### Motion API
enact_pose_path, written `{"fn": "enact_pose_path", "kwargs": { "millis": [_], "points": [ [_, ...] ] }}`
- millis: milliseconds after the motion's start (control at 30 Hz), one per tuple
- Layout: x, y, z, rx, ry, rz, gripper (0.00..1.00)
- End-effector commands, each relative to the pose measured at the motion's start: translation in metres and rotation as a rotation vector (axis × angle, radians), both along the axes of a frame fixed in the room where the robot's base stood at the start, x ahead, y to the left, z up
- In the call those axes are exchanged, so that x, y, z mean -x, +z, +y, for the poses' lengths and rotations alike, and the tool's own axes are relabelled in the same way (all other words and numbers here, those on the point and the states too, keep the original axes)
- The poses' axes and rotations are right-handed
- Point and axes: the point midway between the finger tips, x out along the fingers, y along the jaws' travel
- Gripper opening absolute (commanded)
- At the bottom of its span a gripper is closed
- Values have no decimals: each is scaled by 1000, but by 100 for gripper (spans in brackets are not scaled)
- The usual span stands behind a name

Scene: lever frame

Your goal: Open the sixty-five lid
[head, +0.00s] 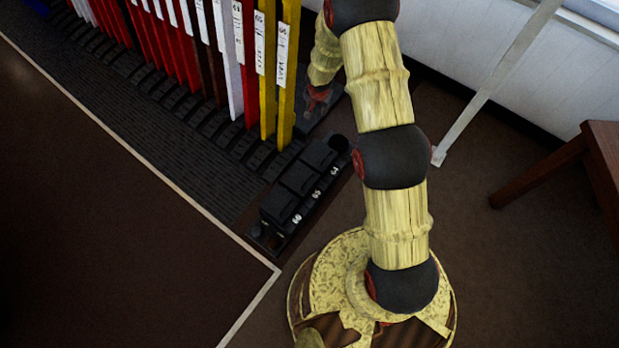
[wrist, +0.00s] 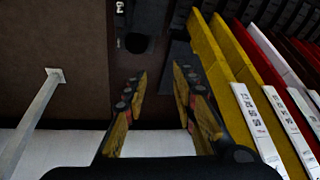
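A low black box (head: 266,236) with a row of black lids stands on the floor at the end of the lever frame. White numbers run along its right side. The middle lid (head: 299,178) has a number that looks like 65, but it is small and blurred. The lids look closed. My gripper (head: 318,93) is beyond the far end of the box, partly hidden by my arm. In the wrist view my gripper (wrist: 160,72) is open with nothing between its fingers. The box's far end (wrist: 137,43) shows ahead of the fingertips; the middle lid is not clearly seen there.
Tall yellow levers (head: 268,70) stand close left of my gripper, with red and white levers beyond. They fill the right of the wrist view. A pale slanted post (head: 490,85) and a brown wooden table (head: 590,150) are at the right. Open floor lies between.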

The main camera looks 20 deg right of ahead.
Motion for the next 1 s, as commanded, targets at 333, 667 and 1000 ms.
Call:
{"fn": "enact_pose_path", "kwargs": {
  "millis": [333, 667, 1000],
  "points": [
    [44, -213, 27, -165, -118, 91, 27],
    [93, -314, 48, -266, -193, 151, 27],
    [92, -358, 54, -273, -198, 157, 27]
  ]
}}
